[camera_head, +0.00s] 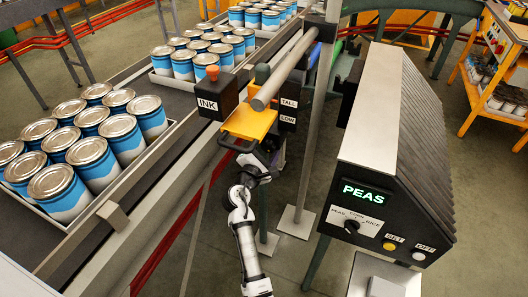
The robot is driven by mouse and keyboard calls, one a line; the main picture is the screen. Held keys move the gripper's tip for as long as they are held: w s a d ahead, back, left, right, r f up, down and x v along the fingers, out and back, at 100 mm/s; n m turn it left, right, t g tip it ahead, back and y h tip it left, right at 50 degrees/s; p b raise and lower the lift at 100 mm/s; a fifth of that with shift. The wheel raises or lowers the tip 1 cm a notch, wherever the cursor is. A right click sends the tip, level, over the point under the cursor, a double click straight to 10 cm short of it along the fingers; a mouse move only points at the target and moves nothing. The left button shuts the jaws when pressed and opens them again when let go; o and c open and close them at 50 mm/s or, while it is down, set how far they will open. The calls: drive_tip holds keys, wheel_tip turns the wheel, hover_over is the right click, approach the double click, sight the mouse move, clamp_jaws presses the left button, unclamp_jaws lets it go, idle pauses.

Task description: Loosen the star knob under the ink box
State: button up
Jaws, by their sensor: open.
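The ink box (212,105) is a dark box with a white INK label and an orange cap on top. It sits beside the conveyor at the left end of a yellow bracket (248,122). I cannot make out the star knob under it; the bracket and my arm may hide it. My gripper (262,154) reaches up from below, just under and in front of the bracket, to the right of and lower than the ink box. Its dark fingers blend with the dark parts behind, and I cannot see whether they touch anything.
A grey bar (285,70) runs diagonally above the bracket. Dark blocks labelled TALL and LOW (288,110) stand to the right. The control console (385,150) reads PEAS. Trays of blue cans (90,145) stand on the conveyor (130,215) at left.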

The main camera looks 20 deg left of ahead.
drive_tip(key=s+b, duration=0.4)
drive_tip(key=s, duration=0.9)
drive_tip(key=shift+s+a, duration=0.25)
drive_tip(key=shift+s, duration=0.1)
